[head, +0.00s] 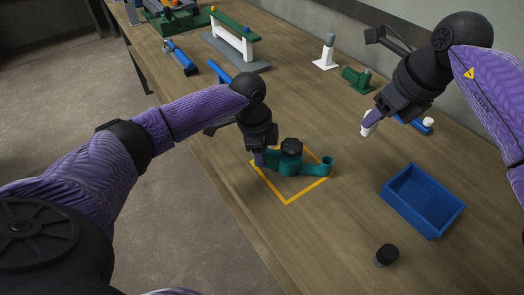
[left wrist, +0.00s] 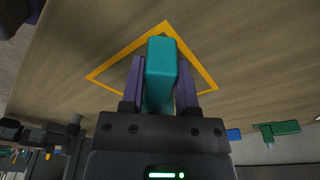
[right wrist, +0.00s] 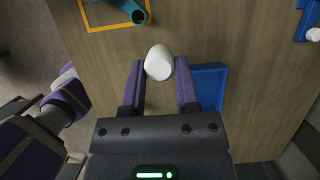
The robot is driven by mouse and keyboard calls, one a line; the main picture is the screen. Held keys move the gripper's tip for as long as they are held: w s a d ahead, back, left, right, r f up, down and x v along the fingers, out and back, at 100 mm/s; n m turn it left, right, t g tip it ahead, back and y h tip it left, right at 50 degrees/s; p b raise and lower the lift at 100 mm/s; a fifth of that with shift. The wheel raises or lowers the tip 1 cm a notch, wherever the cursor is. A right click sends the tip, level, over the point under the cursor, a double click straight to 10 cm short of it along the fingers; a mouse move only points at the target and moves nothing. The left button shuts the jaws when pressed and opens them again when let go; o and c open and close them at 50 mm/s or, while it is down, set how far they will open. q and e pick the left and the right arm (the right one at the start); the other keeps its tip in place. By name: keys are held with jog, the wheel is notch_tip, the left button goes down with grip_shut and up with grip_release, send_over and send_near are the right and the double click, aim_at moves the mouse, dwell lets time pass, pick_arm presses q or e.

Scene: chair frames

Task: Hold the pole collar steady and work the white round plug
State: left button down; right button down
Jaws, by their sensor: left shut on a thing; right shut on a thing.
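The teal pole collar (head: 297,168) stands on the table inside a yellow-orange outlined square, with a dark ribbed knob (head: 291,147) on top and a small round socket (head: 327,162) at its right end. My left gripper (head: 260,158) is shut on the collar's left end. In the left wrist view the teal end (left wrist: 161,70) sits between both fingers. My right gripper (head: 372,116) is shut on the white round plug (head: 367,125) and holds it above the table, right of and behind the collar. The plug shows between the fingertips in the right wrist view (right wrist: 158,62).
An empty blue tray (head: 425,197) lies right of the collar. A dark round cap (head: 386,254) stands near the front. A blue part with a white end (head: 427,123), a green block (head: 357,78) and a white stand (head: 326,55) are further back. Table between collar and tray is clear.

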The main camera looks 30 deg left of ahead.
pick_arm(q)
jog(key=shift+c, duration=1.4)
grip_release()
jog(key=shift+f, duration=0.1)
notch_tip(320, 180, up, 12)
jog(key=a, duration=0.1)
jog(key=shift+s+a, duration=0.35)
jog(key=shift+a, duration=0.05)
